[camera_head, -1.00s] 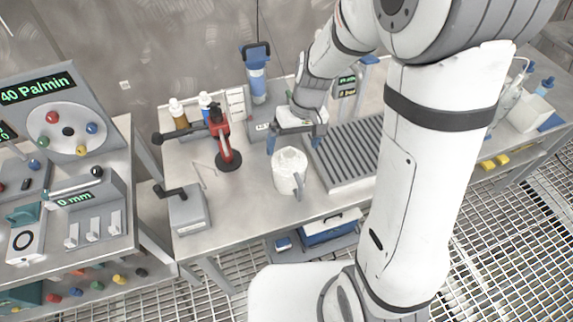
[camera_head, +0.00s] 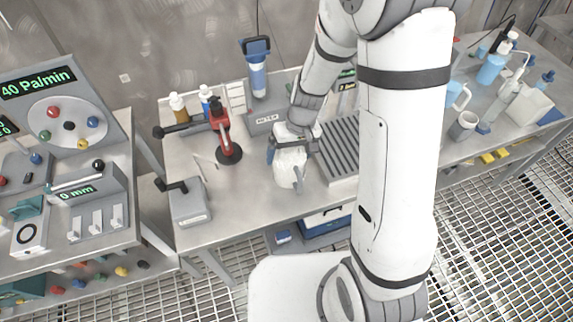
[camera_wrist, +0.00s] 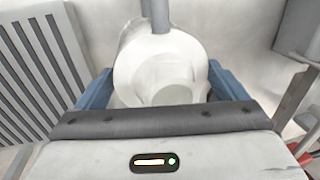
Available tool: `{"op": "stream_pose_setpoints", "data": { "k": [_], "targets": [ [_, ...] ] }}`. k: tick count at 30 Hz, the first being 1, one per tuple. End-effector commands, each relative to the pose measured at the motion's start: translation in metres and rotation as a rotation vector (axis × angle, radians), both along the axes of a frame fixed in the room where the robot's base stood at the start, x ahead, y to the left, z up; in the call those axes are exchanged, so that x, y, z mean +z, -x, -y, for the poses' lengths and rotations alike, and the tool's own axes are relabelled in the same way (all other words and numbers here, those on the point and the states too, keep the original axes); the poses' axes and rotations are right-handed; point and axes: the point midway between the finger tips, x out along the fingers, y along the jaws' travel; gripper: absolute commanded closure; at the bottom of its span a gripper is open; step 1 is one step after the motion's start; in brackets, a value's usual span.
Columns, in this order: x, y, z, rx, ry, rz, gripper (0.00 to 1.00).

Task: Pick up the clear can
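The clear can (camera_head: 289,172) is a whitish, see-through vessel with a grey handle, upright on the steel bench beside the ribbed grey tray. My gripper (camera_head: 292,148) is over its top, with a blue finger on either side. In the wrist view the can (camera_wrist: 158,62) fills the space between the fingers of my gripper (camera_wrist: 160,88), its handle pointing away at the top. The fingers are spread wide and very close to the can's sides; any contact is hard to make out. My wrist hides part of the can's top in the head view.
A red-armed stand (camera_head: 222,135) is close on the left, with a grey crank box (camera_head: 188,206) nearer the front. The ribbed tray (camera_head: 340,150) is just right. A blue-topped device (camera_head: 257,75) and bottles (camera_head: 180,108) stand behind. Bare bench lies in front.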

Motion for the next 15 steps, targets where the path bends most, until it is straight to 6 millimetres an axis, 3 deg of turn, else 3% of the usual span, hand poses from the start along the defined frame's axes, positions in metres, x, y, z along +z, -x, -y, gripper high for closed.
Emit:
{"op": "stream_pose_setpoints", "data": {
  "k": [13,15],
  "targets": [
    [0.0004,-0.0003,0.0004,-0.001,0.000,0.001,0.52],
    [0.0007,-0.0004,0.0004,-0.001,0.000,0.001,0.53]
  ]
}}
